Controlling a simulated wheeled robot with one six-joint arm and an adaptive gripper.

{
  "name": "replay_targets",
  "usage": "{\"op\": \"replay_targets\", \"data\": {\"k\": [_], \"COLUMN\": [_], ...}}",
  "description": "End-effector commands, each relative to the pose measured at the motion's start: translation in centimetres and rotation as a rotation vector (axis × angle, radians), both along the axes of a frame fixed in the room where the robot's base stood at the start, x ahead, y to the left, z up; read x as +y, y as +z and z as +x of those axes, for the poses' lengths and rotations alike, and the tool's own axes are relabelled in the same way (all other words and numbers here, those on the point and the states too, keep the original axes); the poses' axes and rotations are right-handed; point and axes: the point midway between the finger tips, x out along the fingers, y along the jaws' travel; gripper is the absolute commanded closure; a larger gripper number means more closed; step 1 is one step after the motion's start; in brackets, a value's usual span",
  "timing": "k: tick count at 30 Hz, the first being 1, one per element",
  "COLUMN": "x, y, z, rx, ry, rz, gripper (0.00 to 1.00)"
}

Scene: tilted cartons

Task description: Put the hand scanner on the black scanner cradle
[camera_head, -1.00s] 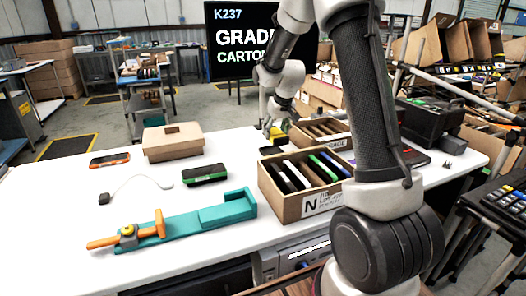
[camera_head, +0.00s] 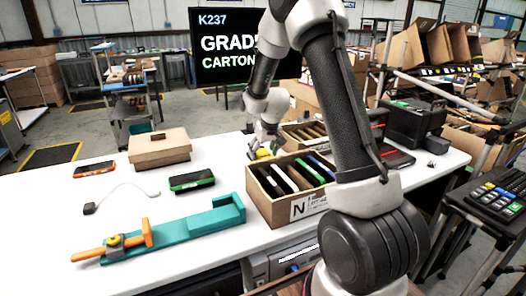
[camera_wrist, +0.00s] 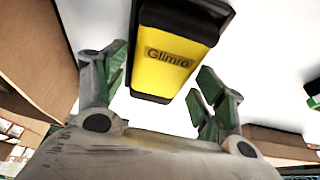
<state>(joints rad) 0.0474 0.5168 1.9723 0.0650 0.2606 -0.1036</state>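A yellow and black block marked "Glimro" (camera_wrist: 168,52), which looks like the hand scanner, lies on the white table in the wrist view. In the head view only a small yellow patch of it (camera_head: 262,154) shows under my gripper, behind the carton marked N. My gripper (camera_wrist: 162,85) is open, with one green-padded finger on each side of the block's near end. White gaps show between fingers and block, most clearly on the right. I cannot pick out the black scanner cradle for certain; my arm hides part of the table.
The N carton (camera_head: 250,200) with upright slabs stands just in front of my gripper. A lidded brown box (camera_head: 160,150), green-black device (camera_head: 191,181), orange phone (camera_head: 94,169) and teal fixture (camera_head: 190,226) are to the left. A black case (camera_head: 415,118) stands right.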

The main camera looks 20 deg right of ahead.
Motion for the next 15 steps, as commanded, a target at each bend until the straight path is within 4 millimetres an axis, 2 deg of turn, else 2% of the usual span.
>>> {"op": "replay_targets", "data": {"k": [10,15], "x": [0.0,0.0], "y": [0.1,1.8], "z": [0.0,-0.5], "rx": [0.0,-0.004], "ry": [0.0,0.0], "rz": [0.0,0.0], "gripper": [0.21,0.21]}}
